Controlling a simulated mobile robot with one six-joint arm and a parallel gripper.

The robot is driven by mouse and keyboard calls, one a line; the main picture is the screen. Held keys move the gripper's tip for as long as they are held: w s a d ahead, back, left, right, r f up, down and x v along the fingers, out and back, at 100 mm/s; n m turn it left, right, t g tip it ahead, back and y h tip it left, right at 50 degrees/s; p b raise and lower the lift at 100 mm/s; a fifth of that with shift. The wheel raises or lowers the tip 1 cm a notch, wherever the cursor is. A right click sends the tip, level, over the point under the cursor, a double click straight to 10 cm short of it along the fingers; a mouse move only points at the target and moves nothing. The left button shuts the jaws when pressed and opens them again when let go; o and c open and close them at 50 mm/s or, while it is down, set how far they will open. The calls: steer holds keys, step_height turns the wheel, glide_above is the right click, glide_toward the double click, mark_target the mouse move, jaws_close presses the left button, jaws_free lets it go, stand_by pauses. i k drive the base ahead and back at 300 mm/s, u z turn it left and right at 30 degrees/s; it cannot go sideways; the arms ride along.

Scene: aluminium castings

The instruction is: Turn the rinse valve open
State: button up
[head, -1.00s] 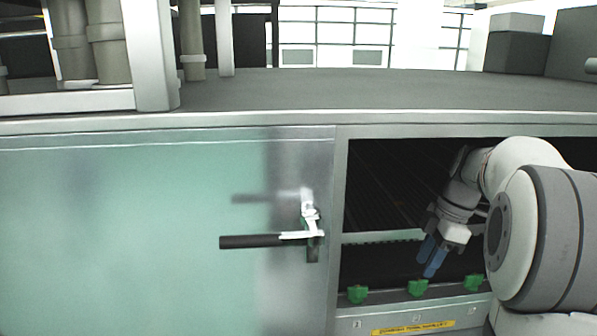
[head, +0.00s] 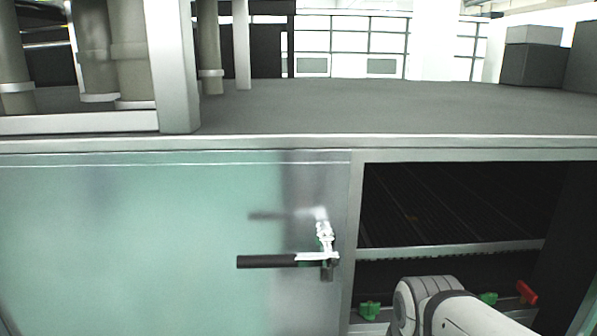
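A red handle (head: 526,292) shows inside the opening at the lower right; it slants down to the right. Two green knobs show along the opening's lower edge: one at the left (head: 369,310) and one at the right (head: 488,298). A black lever (head: 267,261) with a bright metal fitting (head: 325,240) lies level on the pale green panel. I cannot tell from any readable label which of these is the rinse valve. My arm comes up from the bottom edge in front of the opening and covers part of the knob row. My gripper is not in view.
The dark opening (head: 440,205) has a metal crossbar (head: 455,250) and a frame post (head: 350,230) at its left. A grey top (head: 380,105) runs above it, with pipes and a metal post at the left and dark boxes (head: 532,63) at the back right.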

mark_target(527, 293)
steer(key=z, duration=1.2)
